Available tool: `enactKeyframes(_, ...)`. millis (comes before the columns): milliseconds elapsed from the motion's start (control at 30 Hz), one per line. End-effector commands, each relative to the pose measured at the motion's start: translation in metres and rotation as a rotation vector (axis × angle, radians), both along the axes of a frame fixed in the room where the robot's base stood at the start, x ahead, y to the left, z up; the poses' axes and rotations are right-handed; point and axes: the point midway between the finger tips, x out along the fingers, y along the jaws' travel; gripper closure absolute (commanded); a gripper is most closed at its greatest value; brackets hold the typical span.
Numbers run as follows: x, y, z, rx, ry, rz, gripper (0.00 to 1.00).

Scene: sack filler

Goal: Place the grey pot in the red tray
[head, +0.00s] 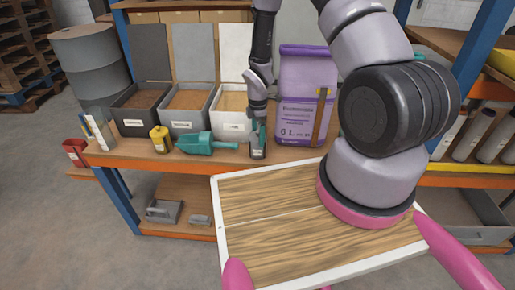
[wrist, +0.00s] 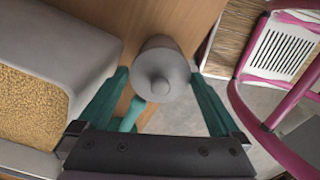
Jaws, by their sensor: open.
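The grey pot (head: 257,152) stands upright near the front edge of the wooden bench, in front of the white bin. In the wrist view the pot (wrist: 162,68) shows as a grey cylinder with a round knob on top. My gripper (head: 259,130) is over the pot from above. Its teal fingers are open, one on each side of the pot (wrist: 164,82), with no clear grip on it.
Filled bins, including the white bin (head: 230,122), line the back. My own wood-topped deck is in front.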

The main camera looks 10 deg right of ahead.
Motion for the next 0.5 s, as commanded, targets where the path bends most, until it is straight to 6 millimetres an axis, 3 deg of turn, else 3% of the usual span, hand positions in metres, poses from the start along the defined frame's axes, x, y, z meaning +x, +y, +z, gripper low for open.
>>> enactKeyframes(500,0.0,-0.001,-0.056,0.0,-0.001,0.0,0.0)
